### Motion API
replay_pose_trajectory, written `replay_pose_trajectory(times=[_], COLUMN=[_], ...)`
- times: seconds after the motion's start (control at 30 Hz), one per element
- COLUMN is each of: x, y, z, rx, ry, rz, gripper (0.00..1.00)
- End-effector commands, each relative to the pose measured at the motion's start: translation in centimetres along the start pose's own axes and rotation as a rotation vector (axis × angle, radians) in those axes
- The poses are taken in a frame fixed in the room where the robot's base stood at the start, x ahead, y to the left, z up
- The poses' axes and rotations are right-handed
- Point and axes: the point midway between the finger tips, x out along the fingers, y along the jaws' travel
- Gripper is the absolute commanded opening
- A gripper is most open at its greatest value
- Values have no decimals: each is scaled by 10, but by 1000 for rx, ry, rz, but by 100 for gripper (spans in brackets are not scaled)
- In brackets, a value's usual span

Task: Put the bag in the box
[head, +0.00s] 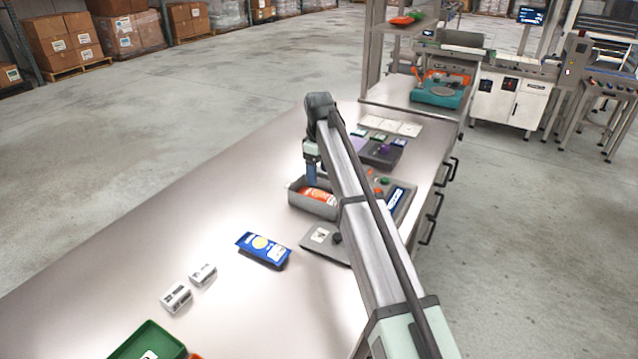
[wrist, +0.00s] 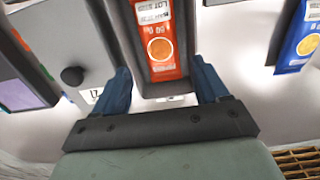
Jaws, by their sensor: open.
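An orange bag (head: 317,195) with a pale round mark lies inside a grey open box (head: 313,207) on the bench. In the wrist view the orange bag (wrist: 160,45) and the box's near wall (wrist: 163,90) show between my fingers. My gripper (head: 311,175) is open and empty, pointing down at the far side of the grey box. My arm hides part of the box's right side.
A grey plate with a black knob (head: 322,239) and a device with a screen (head: 398,202) stand close by the box. Two small white blocks (head: 176,297) (head: 203,274) and a green box (head: 148,343) are towards the front left. The bench's left side is clear.

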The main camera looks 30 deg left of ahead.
Motion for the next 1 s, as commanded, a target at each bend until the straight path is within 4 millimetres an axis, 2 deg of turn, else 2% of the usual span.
replay_pose_trajectory(times=[0.03, 0.2, 0.4, 0.87, 1.0], x=[-12, -40, -59, -65, -62], y=[1, 1, 0, 0, 12], z=[-1, -1, 0, 0, 12], rx=[0, 0, 0, 0, 23], ry=[1, 1, 0, 0, 9], rz=[2, 1, 0, 0, 14], gripper=[74, 74, 74, 74, 74])
